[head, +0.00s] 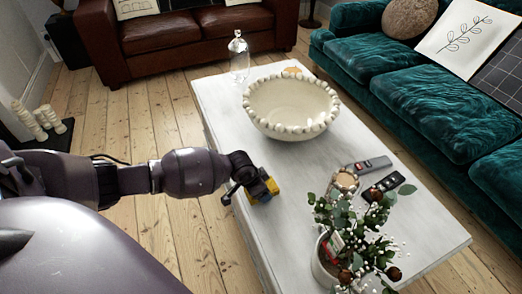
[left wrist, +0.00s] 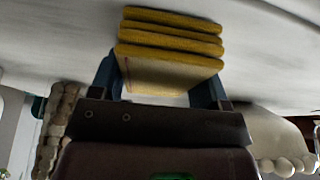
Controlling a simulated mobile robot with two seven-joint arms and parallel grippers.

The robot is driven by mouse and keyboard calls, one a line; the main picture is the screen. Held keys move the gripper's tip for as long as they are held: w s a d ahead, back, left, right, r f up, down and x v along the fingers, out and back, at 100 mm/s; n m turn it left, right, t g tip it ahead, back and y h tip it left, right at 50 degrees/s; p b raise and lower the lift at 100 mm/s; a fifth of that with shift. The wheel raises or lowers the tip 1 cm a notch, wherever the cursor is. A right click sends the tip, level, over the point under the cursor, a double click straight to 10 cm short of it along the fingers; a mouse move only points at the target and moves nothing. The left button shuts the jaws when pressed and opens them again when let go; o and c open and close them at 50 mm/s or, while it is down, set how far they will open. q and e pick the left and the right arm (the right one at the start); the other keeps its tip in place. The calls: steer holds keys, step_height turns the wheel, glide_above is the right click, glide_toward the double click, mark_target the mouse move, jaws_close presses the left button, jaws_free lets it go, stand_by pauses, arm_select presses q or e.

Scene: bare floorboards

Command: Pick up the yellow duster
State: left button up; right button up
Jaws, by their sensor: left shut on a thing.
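The yellow duster (left wrist: 170,52) shows in the left wrist view as a folded stack of yellow layers between the two blue fingers. My left gripper (left wrist: 165,80) is shut on it, one finger at each side. In the head view my left gripper (head: 257,190) is at the left edge of the white coffee table (head: 215,101), with a bit of the yellow duster (head: 272,186) showing beside the fingers. I cannot tell whether the duster touches the tabletop. My right gripper is not in view.
A teal sofa (head: 430,100) stands right, a brown sofa (head: 190,38) behind. Floorboards at left are clear.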

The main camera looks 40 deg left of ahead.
arm_select(q)
steer(key=r, duration=0.2)
steer(key=r+p, duration=0.1)
steer(key=shift+w+r, duration=0.25)
steer(key=shift+r, duration=0.1)
step_height(320, 180, up, 17)
steer(key=p, duration=0.5)
steer(key=shift+s+f, duration=0.15)
steer(key=shift+s, duration=0.1)
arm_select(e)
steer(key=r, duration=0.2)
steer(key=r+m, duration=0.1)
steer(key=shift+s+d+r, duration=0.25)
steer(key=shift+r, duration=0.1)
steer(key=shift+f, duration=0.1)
